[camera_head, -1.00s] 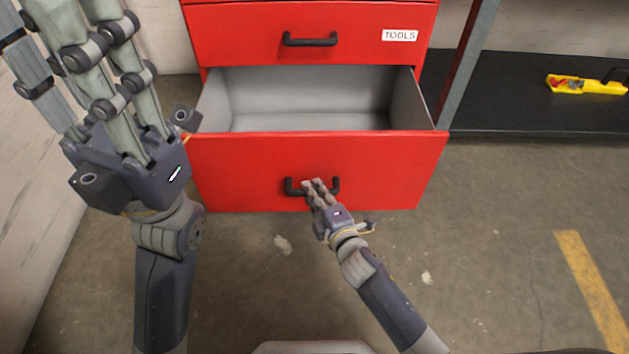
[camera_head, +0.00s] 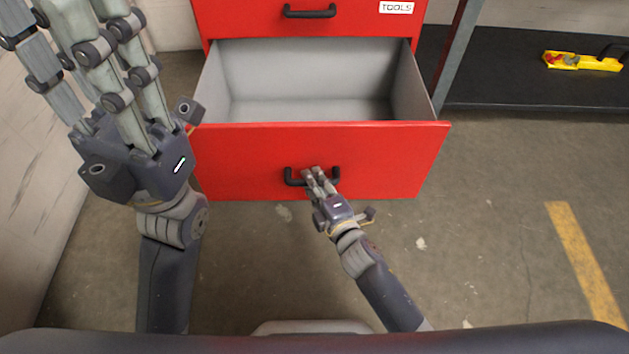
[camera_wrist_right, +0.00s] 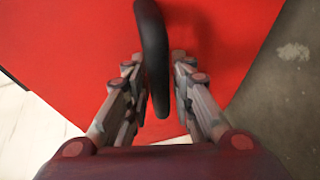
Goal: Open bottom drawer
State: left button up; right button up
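The bottom drawer (camera_head: 240,158) of a red cabinet is pulled out, and its grey, empty inside (camera_head: 310,80) shows in the head view. Its black handle (camera_head: 294,178) is on the drawer front. My right gripper (camera_head: 315,172) is at this handle, its fingers over the handle's middle. In the right wrist view, the dark handle (camera_wrist_right: 153,50) runs between the fingers, which are close on both sides; actual contact is hard to see. My left gripper (camera_head: 75,15) is raised at the left, with fingers extended, open and empty.
A closed drawer (camera_head: 240,18) with a handle and a TOOLS label (camera_head: 396,8) is above. A black shelf (camera_head: 500,85) at the right holds a yellow tray (camera_head: 580,62). A pale wall (camera_head: 45,200) is at the left. The concrete floor before the drawer is clear.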

jog(key=shift+s, duration=0.15)
jog(key=v, duration=1.1)
jog(key=shift+s+d+r, duration=0.15)
jog(key=shift+s+d, duration=0.05)
jog(key=shift+s, duration=0.1)
